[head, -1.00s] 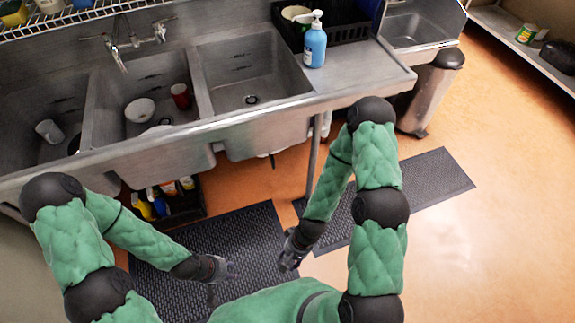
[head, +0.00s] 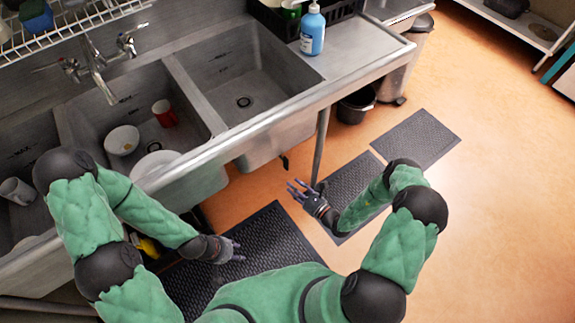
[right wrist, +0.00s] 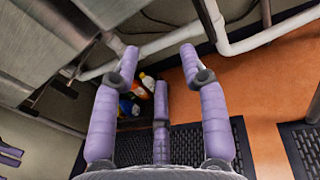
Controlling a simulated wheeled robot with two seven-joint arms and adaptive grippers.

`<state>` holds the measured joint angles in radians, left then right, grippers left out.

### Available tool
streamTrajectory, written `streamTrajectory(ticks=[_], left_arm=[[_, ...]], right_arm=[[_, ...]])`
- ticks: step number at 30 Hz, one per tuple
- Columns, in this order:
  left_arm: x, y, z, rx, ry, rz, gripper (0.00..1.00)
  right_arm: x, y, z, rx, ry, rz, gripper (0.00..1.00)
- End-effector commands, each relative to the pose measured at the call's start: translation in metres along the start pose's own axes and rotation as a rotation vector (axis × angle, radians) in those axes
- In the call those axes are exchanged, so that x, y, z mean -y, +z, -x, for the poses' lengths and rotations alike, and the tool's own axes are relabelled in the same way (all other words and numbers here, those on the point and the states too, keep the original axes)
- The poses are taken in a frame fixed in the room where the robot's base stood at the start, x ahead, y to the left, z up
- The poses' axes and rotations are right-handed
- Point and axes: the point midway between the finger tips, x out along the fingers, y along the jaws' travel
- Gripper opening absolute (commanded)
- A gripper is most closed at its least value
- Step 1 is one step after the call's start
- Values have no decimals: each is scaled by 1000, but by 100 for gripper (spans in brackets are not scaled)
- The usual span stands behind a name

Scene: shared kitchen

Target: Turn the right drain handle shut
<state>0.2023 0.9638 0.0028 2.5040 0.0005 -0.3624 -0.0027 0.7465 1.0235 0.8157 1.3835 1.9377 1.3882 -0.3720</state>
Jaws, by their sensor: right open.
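The right sink basin (head: 238,85) has a small dark handle (head: 284,161) showing below its front edge in the head view. It looks like the right drain handle, but it is too small to tell how it is turned. My right gripper (head: 298,192) is open and empty, in front of and below the sink edge, apart from the handle. In the right wrist view its fingers (right wrist: 156,60) are spread beneath the sink. I cannot make out the handle clearly there. My left gripper (head: 236,250) looks open and empty, low in front of the middle basin.
White pipes (right wrist: 235,45) run under the sink. A dark crate of bottles (right wrist: 145,85) stands beneath it. A sink leg (head: 320,145) stands near my right gripper. A black bucket (head: 356,105) is further right. Mats (head: 415,138) lie on open floor.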

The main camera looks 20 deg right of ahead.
Motion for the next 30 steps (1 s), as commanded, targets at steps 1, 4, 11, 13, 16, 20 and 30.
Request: streamTrajectory(ticks=[1, 4, 11, 13, 16, 20, 30], left_arm=[[0, 0, -1, 0, 0, 0, 40], [1, 0, -2, 0, 0, 0, 40], [3, -1, -7, -1, 0, 0, 40], [4, -1, -10, -1, 0, 0, 40], [6, -1, -16, -1, 0, 0, 40], [8, -2, -23, -1, 0, 0, 40], [12, -2, -33, -1, 0, 0, 40]], right_arm=[[14, -2, 4, 15, -60, 2, 44], [32, -2, 8, 38, -138, 10, 44], [41, -2, -7, 48, -164, 15, 44], [42, -1, -18, 48, -162, 15, 44], [45, -1, -36, 48, -162, 16, 44], [49, 0, -59, 48, -162, 15, 44], [55, 2, -94, 46, -163, 13, 44]])
